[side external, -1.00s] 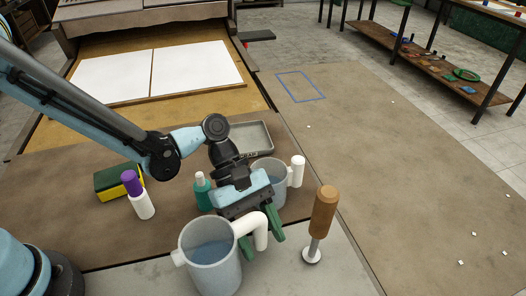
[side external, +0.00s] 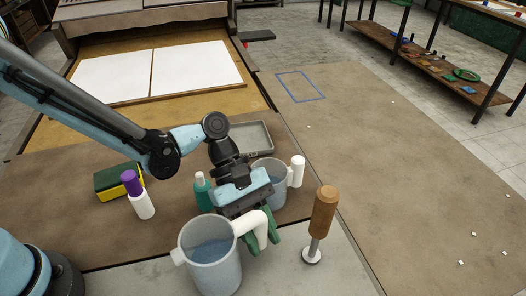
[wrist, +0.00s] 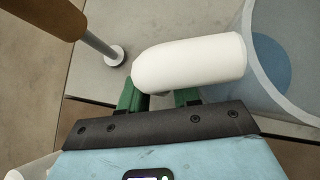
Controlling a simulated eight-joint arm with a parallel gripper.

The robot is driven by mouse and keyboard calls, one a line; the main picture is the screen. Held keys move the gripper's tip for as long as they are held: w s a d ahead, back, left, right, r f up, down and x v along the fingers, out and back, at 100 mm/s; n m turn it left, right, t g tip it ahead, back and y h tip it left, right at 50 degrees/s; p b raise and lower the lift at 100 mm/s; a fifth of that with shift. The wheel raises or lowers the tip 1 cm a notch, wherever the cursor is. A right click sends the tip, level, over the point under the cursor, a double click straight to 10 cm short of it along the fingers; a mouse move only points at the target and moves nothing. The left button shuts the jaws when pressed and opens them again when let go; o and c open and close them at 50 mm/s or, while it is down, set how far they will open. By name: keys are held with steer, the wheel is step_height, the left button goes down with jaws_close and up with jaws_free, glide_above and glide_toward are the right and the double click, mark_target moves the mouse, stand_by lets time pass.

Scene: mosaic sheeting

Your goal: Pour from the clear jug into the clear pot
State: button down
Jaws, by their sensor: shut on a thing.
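The clear jug (side external: 217,276), a see-through vessel with a thick white handle (side external: 254,226) and a small spout at left, stands upright at the front with bluish liquid inside. Its wall also shows at the right of the wrist view (wrist: 238,75). My gripper (side external: 262,234) is shut on the jug's handle, its green fingers on either side of it; the handle also shows in the wrist view (wrist: 190,62). The clear pot (side external: 279,190), similar with a white handle, stands just behind, partly hidden by my gripper, with bluish contents.
A wooden-handled tool (side external: 324,212) stands upright close to the right of my gripper. A green bottle (side external: 202,195), a purple-capped white bottle (side external: 144,206) and a yellow-green sponge (side external: 106,187) are to the left. A grey tray (side external: 256,134) lies behind the pot.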

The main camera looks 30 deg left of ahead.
steer(key=r, duration=0.4)
steer(key=shift+s+d+r, duration=0.1)
steer(key=shift+s+r, duration=0.05)
steer(key=shift+s, duration=0.25)
steer(key=s+d+r, duration=0.2)
steer(key=s+r, duration=0.3)
steer(key=s, duration=0.4)
step_height(320, 180, up, 9)
steer(key=n+t+h, duration=0.1)
steer(key=n+t, duration=0.3)
glide_above(258, 224)
steer(key=w, duration=0.5)
steer(key=w+a+n+t, duration=0.3)
steer(key=w+a+t, duration=0.15)
steer(key=w, duration=0.85)
steer(key=w+a+n+t+y, duration=0.2)
steer(key=w+a+n, duration=0.1)
steer(key=w+a, duration=0.55)
steer(key=f+m+t, duration=0.1)
steer(key=t, duration=0.1)
steer(key=f+m+t+y, duration=0.1)
steer(key=t, duration=0.1)
steer(key=s+d+f+m+t+y, duration=0.1)
steer(key=f+t, duration=0.1)
steer(key=shift+s+d+m, duration=0.1)
steer(key=shift+m, duration=0.2)
